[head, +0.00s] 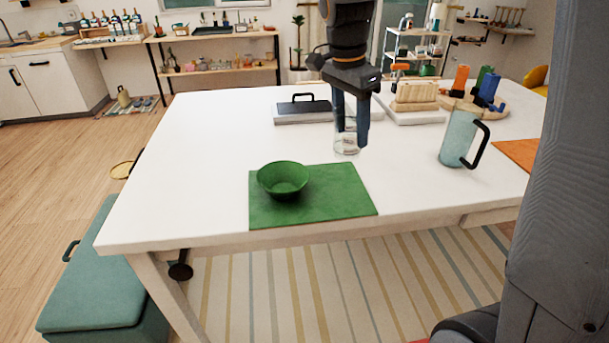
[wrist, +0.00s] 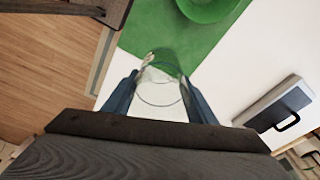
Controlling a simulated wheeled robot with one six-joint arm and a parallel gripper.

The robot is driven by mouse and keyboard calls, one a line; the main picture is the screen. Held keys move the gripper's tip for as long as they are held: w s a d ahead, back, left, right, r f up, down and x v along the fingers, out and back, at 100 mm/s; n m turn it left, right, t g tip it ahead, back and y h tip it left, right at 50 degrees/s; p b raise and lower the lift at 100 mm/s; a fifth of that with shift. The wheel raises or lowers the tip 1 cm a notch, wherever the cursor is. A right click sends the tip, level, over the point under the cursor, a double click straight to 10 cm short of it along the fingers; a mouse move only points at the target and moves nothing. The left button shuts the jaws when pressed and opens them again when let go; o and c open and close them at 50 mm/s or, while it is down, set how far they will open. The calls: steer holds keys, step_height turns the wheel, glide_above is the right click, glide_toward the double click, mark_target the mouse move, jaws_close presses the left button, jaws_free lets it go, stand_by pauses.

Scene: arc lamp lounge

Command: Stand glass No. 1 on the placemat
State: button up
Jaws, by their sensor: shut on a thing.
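A clear glass (head: 347,143) stands upright between the fingers of my gripper (head: 350,140), behind the back edge of the green placemat (head: 330,205). The wrist view also shows the glass (wrist: 160,85) between my two blue fingers (wrist: 160,100), which are shut on it. I cannot tell whether the glass touches the table or hangs just above it. No number on the glass is legible. The placemat lies flat near the front edge of the white table (head: 190,190). A green bowl (head: 283,180) sits on its left part. The right part of the mat is bare.
A grey case with a black handle (head: 302,110) lies behind the glass. A pale pitcher (head: 458,138) with a black handle stands to the right. A board with a wooden block (head: 415,93) and orange, green and blue items (head: 488,85) are farther back. The table's left side is clear.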

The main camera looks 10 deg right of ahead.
steer(key=shift+w+f, duration=0.2)
steer(key=shift+w, duration=0.05)
steer(key=shift+f+p, duration=1.05)
steer(key=shift+f, duration=3.7)
steer(key=shift+f, duration=0.1)
steer(key=o, duration=1.2)
steer(key=shift+c, duration=0.2)
steer(key=shift+o, duration=0.3)
steer(key=r+b, duration=0.1)
steer(key=r, duration=0.3)
steer(key=a+r, duration=0.1)
steer(key=r, duration=0.3)
steer(key=r+b, duration=0.1)
steer(key=r, duration=0.3)
steer(key=shift+s+a+b, duration=0.3)
steer(key=shift+a+b, duration=0.05)
